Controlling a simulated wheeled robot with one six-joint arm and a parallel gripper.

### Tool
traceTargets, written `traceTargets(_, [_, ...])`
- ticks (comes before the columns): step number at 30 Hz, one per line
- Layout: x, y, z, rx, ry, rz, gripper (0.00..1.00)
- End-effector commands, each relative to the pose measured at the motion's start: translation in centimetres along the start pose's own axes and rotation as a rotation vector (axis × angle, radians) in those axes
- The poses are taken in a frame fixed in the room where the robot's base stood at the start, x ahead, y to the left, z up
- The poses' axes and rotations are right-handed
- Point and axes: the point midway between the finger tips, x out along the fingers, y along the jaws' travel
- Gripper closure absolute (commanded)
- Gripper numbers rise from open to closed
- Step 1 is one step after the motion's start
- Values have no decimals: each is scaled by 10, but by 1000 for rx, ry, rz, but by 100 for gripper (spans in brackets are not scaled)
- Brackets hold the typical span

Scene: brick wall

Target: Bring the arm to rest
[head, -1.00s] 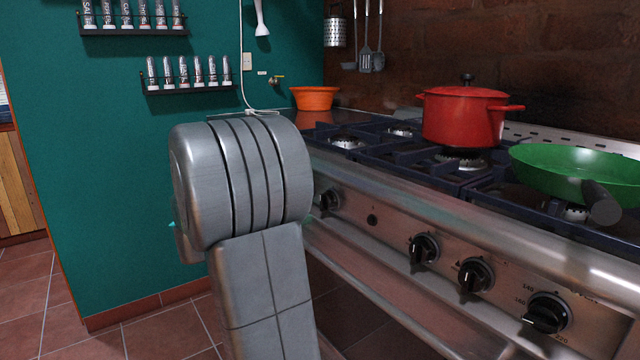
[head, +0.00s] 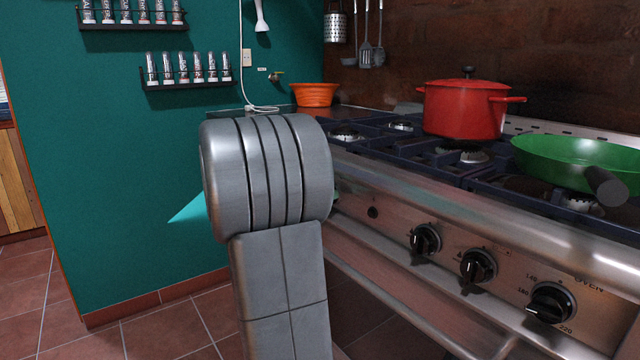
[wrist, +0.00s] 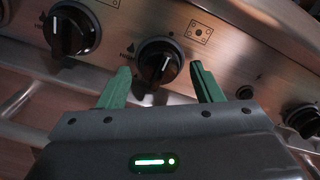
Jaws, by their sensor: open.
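My gripper (wrist: 160,85) shows in the wrist view with its two green fingers apart and nothing between them. A black stove knob (wrist: 159,64) on the oven's front panel appears beyond and between the fingertips; I cannot tell how near it is. In the head view my grey arm stands in front of the stove's left end.
The stove (head: 400,215) fills the right side, with black knobs on its front. A red pot (head: 462,110) and a green pan (head: 575,160) sit on its burners. An orange bowl (head: 314,95) stands behind. Spice racks (head: 187,84) hang on the teal wall. Tiled floor at left is clear.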

Motion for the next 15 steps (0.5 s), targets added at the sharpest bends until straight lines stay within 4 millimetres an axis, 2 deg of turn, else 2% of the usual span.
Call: traceTargets(15, [0,-2,1,-417,0,0,41])
